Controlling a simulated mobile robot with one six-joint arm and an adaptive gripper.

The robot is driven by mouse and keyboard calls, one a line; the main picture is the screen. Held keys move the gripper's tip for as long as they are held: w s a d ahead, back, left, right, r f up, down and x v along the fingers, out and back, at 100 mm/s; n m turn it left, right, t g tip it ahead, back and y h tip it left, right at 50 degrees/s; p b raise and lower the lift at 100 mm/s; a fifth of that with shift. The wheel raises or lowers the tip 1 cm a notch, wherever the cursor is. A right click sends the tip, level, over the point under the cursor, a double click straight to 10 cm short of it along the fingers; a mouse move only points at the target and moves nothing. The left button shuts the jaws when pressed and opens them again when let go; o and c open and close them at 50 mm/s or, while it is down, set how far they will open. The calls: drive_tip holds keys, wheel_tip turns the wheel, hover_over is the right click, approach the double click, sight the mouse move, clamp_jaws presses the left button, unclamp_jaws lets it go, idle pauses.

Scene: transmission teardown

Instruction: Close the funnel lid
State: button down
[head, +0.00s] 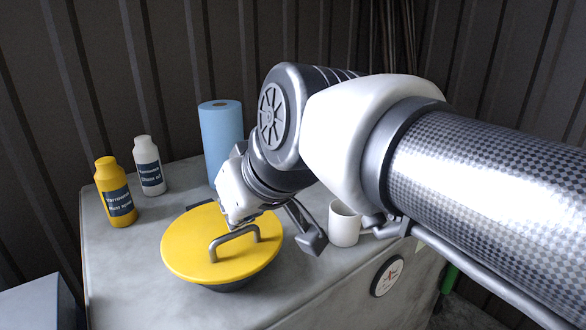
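The funnel shows as a dark rim (236,285) low under a round yellow lid (190,248). The lid lies over the funnel and hides its opening. A grey bar handle (235,240) stands on top of the lid. My gripper (236,226) is over the far side of the lid, just behind the handle. Its fingers are small and partly hidden by its own body, so I cannot tell whether they are open, shut or touching the lid.
A yellow bottle (115,192) and a white bottle (149,166) stand at the left back of the grey table (120,285). A blue paper roll (220,135) stands behind my gripper. A white mug (344,224) stands right of the lid, near my arm. The table's front left is clear.

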drive_tip(key=s+d, duration=0.6)
drive_tip(key=s, duration=0.1)
drive_tip(key=s+d+f+m+g+h, duration=0.1)
drive_tip(key=s+d+f+m, duration=0.3)
drive_tip(key=d+f, duration=0.4)
drive_tip(key=s+d+f+m+g+h, duration=0.1)
drive_tip(key=s+d+f+m+h, duration=0.3)
drive_tip(key=d+f, duration=0.4)
drive_tip(key=d, duration=0.2)
drive_tip(key=shift+s+d+h, duration=0.25)
drive_tip(key=shift+d+h, duration=0.05)
drive_tip(key=shift+d, duration=0.1)
